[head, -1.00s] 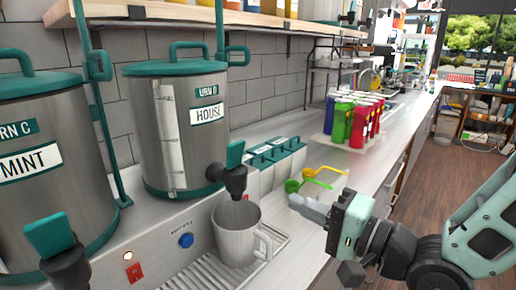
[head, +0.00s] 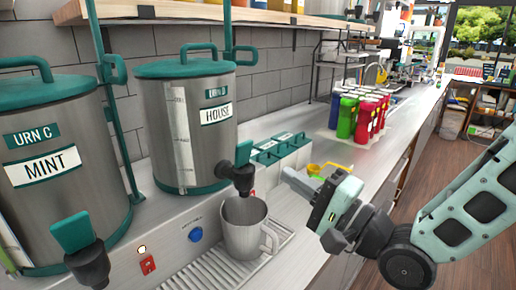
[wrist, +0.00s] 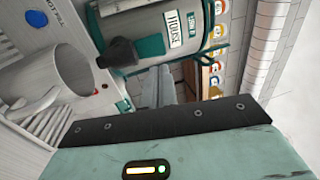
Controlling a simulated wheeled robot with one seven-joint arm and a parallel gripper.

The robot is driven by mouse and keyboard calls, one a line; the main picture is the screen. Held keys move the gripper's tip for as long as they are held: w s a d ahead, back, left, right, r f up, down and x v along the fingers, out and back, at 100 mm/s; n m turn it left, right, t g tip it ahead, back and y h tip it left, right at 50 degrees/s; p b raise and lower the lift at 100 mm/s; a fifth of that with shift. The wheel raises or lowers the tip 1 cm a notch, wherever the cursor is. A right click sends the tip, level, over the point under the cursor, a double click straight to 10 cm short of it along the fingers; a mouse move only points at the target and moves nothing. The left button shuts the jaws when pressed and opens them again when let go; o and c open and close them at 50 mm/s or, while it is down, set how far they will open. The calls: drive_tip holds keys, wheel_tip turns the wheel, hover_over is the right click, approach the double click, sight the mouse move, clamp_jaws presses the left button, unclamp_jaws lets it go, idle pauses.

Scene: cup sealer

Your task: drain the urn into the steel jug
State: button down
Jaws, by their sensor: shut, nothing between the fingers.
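The steel jug (head: 243,238) stands upright on the drip grille, under the tap (head: 240,170) of the urn labelled HOUSE (head: 190,135). The tap's teal lever points up. I cannot tell whether liquid is flowing, and the jug's inside is mostly hidden. My gripper (head: 288,176) is shut and empty, in the air just right of the tap and apart from it. In the wrist view, the jug (wrist: 55,85) is at the left, the HOUSE urn (wrist: 172,35) at the top, and my fingers (wrist: 165,88) are between them and the palm.
The urn labelled MINT (head: 60,165) stands at left with its own tap.

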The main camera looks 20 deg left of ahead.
sight(247, 147)
drive_tip(key=p+x, duration=0.3)
drive_tip(key=x, duration=0.5)
drive_tip(key=shift+s+r, duration=0.1)
drive_tip(key=shift+r, duration=0.05)
drive_tip(key=shift+w+a+p, duration=0.3)
drive_tip(key=shift+a+p, duration=0.15)
drive_tip(key=shift+a, duration=0.1)
